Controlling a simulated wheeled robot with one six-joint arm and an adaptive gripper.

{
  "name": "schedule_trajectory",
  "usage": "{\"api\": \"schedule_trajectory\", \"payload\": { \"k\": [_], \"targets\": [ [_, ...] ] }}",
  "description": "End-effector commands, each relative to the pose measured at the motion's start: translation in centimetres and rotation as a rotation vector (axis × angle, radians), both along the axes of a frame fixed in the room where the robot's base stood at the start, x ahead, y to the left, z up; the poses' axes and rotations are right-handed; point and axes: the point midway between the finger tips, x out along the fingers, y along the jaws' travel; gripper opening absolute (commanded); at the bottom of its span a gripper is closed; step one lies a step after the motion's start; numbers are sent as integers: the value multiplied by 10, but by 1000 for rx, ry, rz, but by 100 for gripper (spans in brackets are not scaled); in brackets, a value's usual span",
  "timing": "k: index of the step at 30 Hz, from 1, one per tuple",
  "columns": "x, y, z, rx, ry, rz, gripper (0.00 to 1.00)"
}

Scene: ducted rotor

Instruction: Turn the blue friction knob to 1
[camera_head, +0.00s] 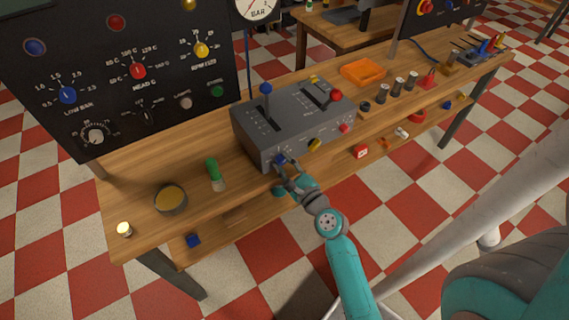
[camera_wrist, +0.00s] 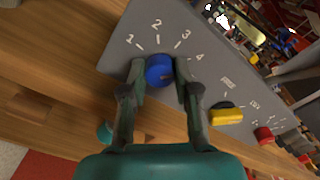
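The blue friction knob (camera_wrist: 159,69) sits on the front face of the grey lever box (camera_wrist: 185,20), below a printed scale of 1, 2, 3 and 4. In the head view the knob (camera_head: 280,160) is at the box's lower left front, partly hidden by my gripper (camera_head: 284,167). In the wrist view my gripper (camera_wrist: 159,72) has one finger on each side of the knob, both close against it. I cannot make out which number the knob points to.
A yellow knob (camera_wrist: 226,114) and a red knob (camera_wrist: 264,135) sit to the right on the same face. A blue-topped lever (camera_head: 266,89) and a red-topped lever (camera_head: 336,96) stand on the box.

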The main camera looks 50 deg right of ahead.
Motion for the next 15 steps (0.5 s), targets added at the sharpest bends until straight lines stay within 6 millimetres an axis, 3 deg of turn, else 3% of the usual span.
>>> {"api": "schedule_trajectory", "payload": {
  "k": [15],
  "targets": [
    [0,0,0,-84,25,1,0]
  ]
}}
